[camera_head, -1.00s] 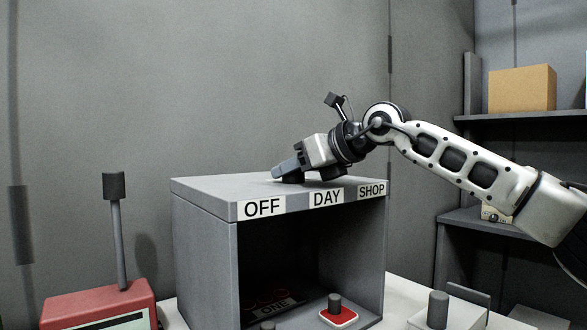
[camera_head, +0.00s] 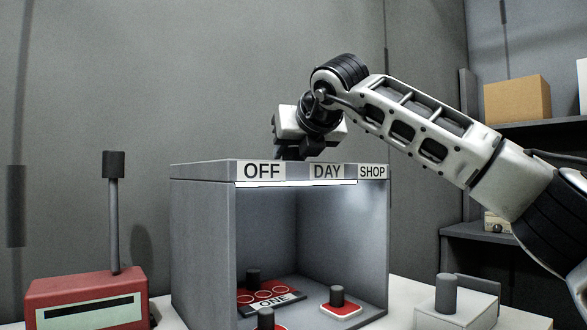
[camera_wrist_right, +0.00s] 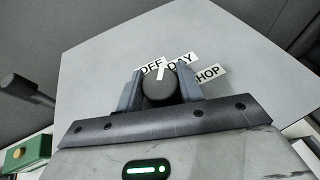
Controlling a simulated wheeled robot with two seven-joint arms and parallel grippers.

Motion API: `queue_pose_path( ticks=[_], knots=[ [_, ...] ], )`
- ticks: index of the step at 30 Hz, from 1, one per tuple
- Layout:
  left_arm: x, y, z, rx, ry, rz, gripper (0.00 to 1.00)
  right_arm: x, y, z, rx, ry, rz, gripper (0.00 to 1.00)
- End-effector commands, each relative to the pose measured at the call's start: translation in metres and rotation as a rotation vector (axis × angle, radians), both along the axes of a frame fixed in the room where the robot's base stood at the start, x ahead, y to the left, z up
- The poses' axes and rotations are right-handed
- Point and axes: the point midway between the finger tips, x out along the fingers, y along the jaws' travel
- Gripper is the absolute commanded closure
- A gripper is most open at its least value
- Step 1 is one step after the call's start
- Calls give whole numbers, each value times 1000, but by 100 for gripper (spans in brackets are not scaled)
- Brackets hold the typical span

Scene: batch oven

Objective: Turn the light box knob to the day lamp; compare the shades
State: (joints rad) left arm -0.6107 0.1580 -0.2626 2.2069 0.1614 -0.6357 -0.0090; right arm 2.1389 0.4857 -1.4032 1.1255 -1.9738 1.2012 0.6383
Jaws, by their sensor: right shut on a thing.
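The grey light box (camera_head: 203,245) stands open at the front, its inside lit, with OFF, DAY (camera_head: 326,171) and SHOP labels along its top edge. My right gripper (camera_head: 303,153) is over its top. In the right wrist view it is shut on the round dark knob (camera_wrist_right: 160,88), whose white pointer mark lies between the OFF and DAY labels. In the box are a red plate (camera_head: 278,292) marked ONE with ring outlines and a red-topped piece with a dark post (camera_head: 340,309). Another dark-posted piece (camera_head: 265,320) is at the front, cut by the frame. My left gripper is out of view.
A red box (camera_head: 85,292) with an upright dark-tipped lever stands left of the light box. A white block with a grey post (camera_head: 452,304) stands to the right. Shelves at the far right hold a cardboard box (camera_head: 517,100). A green box (camera_wrist_right: 28,152) shows in the right wrist view.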

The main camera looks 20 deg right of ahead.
Motion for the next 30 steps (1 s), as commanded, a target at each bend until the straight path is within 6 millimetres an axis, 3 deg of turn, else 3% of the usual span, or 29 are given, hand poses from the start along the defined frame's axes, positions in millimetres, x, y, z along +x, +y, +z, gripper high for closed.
queue_pose_path(
  ticks=[9,29,30],
  knots=[
    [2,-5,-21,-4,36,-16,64,0,1,0,0,2,-170,86],
    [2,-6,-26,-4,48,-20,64,0,0,0,0,3,-227,86],
    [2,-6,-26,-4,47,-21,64,0,0,0,1,3,-226,52]
  ],
)
